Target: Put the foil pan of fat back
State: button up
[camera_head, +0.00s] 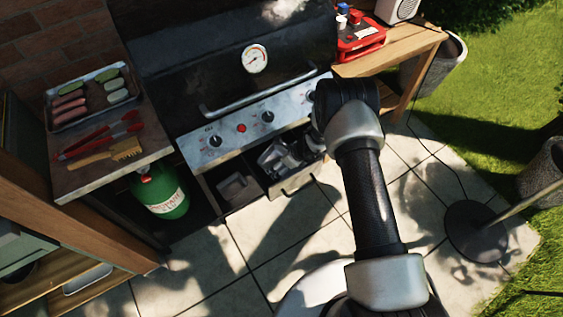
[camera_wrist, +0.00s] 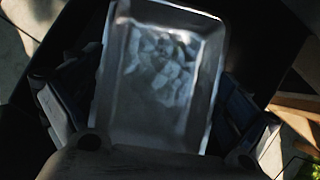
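In the wrist view the foil pan (camera_wrist: 118,112) lies between the two fingers of my gripper (camera_wrist: 160,125). It is a shiny grey rectangular pan with pale, lumpy contents. One finger is at its left side and the other at its right, both spread wide. The dark shadow hides whether the pads touch the pan. In the head view my gripper (camera_head: 284,158) is at the right-hand opening under the grill's control panel, where the pan is hard to make out. The grill (camera_head: 170,85) has a shut black lid.
Left of the opening is a compartment with a grey container (camera_head: 236,188). A green gas bottle (camera_head: 160,190) stands under the left shelf. That shelf holds a food tray (camera_head: 70,117), red tongs (camera_head: 100,136) and a brush (camera_head: 104,157). The paving in front (camera_head: 200,265) is clear.

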jog(key=shift+r, duration=0.1)
dwell(0.3)
jog(key=shift+r+p, duration=0.3)
jog(key=shift+p, duration=0.15)
jog(key=p+v, duration=0.3)
jog(key=v, duration=0.9)
jog(key=shift+r+p, duration=0.2)
jog(key=shift+p, duration=0.1)
jog(key=s+a+r+n, duration=0.15)
jog(key=r+n, duration=0.25)
jog(key=r, duration=0.6)
jog(key=s+r+n+y, duration=0.15)
jog(key=r+n, duration=0.25)
jog(key=r, duration=0.6)
jog(key=s+r+n, duration=0.2)
jog(key=r+n, duration=0.2)
jog(key=r, duration=0.5)
jog(key=s+d+r+n+h, duration=0.1)
jog(key=s+d+r+n, duration=0.1)
jog(key=s+r+n, duration=0.4)
jog(key=s+d+r+n+h, duration=0.1)
jog(key=s+d+r, duration=0.25)
jog(key=s, duration=0.45)
jog(key=s+d+r+n+t+h, duration=0.1)
jog(key=s+d+r+n+h, duration=0.2)
jog(key=s+d, duration=0.5)
jog(key=s+n+h, duration=0.1)
jog(key=s+n, duration=0.1)
jog(key=s, duration=0.1)
jog(key=shift+s+n, duration=0.4)
